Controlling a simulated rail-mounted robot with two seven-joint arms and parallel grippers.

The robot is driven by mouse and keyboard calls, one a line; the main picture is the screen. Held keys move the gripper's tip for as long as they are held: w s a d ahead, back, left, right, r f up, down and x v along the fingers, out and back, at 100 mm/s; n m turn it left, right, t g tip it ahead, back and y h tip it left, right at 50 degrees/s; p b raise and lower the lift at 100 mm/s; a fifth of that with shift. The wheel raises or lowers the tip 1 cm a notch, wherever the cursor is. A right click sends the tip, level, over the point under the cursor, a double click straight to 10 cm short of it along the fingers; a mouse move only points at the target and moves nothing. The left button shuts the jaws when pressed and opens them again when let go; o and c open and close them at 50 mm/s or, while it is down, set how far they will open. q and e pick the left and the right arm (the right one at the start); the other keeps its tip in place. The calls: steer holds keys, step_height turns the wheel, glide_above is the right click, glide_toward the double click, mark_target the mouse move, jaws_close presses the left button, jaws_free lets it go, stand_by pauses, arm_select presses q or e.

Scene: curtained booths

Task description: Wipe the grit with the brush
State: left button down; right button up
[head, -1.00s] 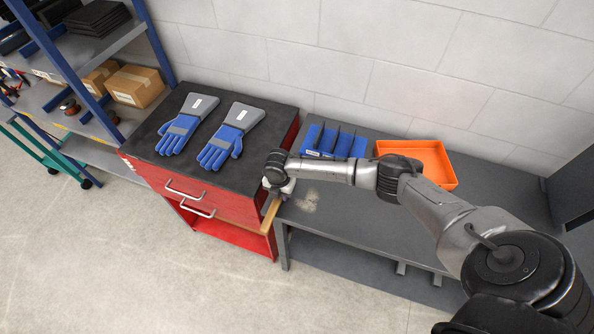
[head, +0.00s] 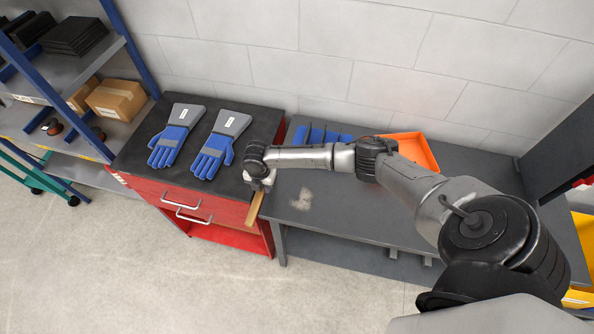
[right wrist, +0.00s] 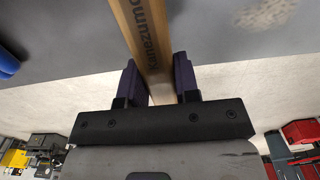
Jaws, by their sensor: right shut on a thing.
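The brush (head: 254,209) shows as a long light-wood handle at the front left corner of the grey bench, beside the red cabinet. My right gripper (head: 260,186) is shut on it. In the right wrist view the brush (right wrist: 146,35) runs between the two dark fingers of my right gripper (right wrist: 160,82), with dark lettering along the wood. Its bristles cannot be made out. The grit (head: 302,199) is a pale speckled patch on the bench top, to the right of the gripper and apart from it. The grit also shows in the right wrist view (right wrist: 265,12). My left gripper is out of view.
The grey bench (head: 340,215) holds blue bins (head: 318,134) and an orange tray (head: 414,152) at the back, partly behind my right arm. Blue-grey gloves (head: 215,150) lie on the red cabinet (head: 175,188). A wall stands behind. The bench around the grit is bare.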

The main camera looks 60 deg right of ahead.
step_height(320, 180, up, 2)
steer(key=shift+r+p, duration=0.2)
steer(key=shift+p, duration=0.7)
steer(key=shift+r, duration=0.15)
steer(key=shift+r, duration=0.1)
